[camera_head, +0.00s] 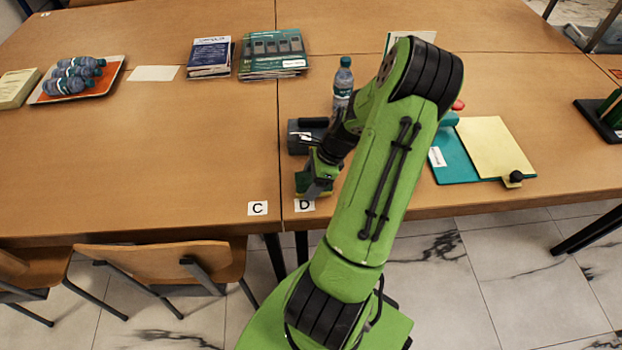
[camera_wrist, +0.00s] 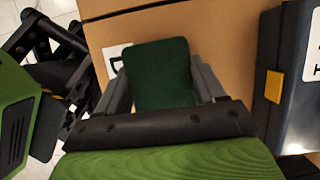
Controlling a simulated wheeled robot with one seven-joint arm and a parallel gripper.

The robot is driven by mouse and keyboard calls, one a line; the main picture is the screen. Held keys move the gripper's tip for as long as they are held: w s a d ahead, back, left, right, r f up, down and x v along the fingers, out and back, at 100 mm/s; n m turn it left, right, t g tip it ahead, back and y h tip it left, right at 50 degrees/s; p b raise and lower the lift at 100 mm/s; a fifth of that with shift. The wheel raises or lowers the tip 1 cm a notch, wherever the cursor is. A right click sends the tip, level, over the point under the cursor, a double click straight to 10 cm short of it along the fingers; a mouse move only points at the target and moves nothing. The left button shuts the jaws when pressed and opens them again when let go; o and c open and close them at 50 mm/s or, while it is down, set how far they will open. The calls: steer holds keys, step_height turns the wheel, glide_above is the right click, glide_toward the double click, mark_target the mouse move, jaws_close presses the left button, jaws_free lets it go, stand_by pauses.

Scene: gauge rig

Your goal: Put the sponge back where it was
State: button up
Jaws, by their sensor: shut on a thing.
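The sponge (camera_head: 301,183) is green with a bit of yellow showing, and sits low by the table's front edge, just behind the label D (camera_head: 304,205). My gripper (camera_head: 314,188) is shut on it and hides part of it in the head view. In the wrist view the dark green face of the sponge (camera_wrist: 158,75) lies between the two fingers of my gripper (camera_wrist: 163,85), with part of a label (camera_wrist: 114,57) beside it. I cannot tell whether the sponge touches the table.
A dark grey case (camera_head: 300,137) stands just behind the sponge; its yellow latch shows in the wrist view (camera_wrist: 274,87). A bottle (camera_head: 343,82) is behind it. The label C (camera_head: 257,208) lies left across the table seam, with clear tabletop around. A teal clipboard (camera_head: 455,165) lies right.

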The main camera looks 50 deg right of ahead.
steer(key=shift+f, duration=0.25)
steer(key=o, duration=1.4)
steer(key=shift+s+a+f, duration=0.1)
steer(key=shift+s, duration=0.1)
